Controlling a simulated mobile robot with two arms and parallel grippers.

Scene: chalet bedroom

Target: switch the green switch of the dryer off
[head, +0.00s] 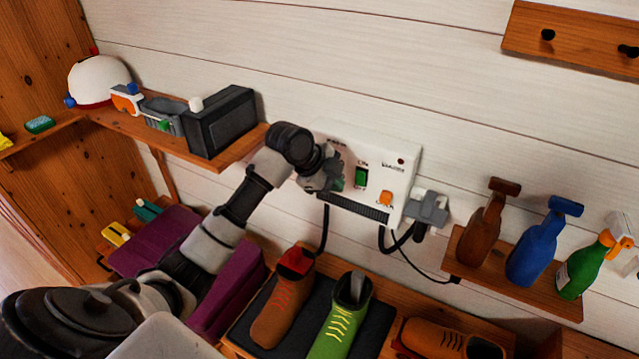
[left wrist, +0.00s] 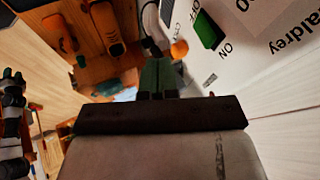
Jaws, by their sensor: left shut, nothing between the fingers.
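The dryer (head: 345,203) is a white box on the white plank wall, with a dark grille along its lower front. Its green switch (head: 361,177) is in the middle of the front face. In the left wrist view the green switch (left wrist: 207,30) sits between the words OFF and ON; I cannot tell which way it is tilted. My left gripper (head: 337,181) is at the dryer's front, just left of the switch. In the left wrist view its fingers (left wrist: 158,76) are shut and empty, apart from the switch in the picture. My right gripper is not seen.
An orange knob (head: 386,198) is right of the switch, and a grey plug (head: 428,207) with black cables is beside the dryer. A shelf with a dark box (head: 220,121) is at left. Shoes (head: 343,325) stand below; spray bottles (head: 537,244) stand at right.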

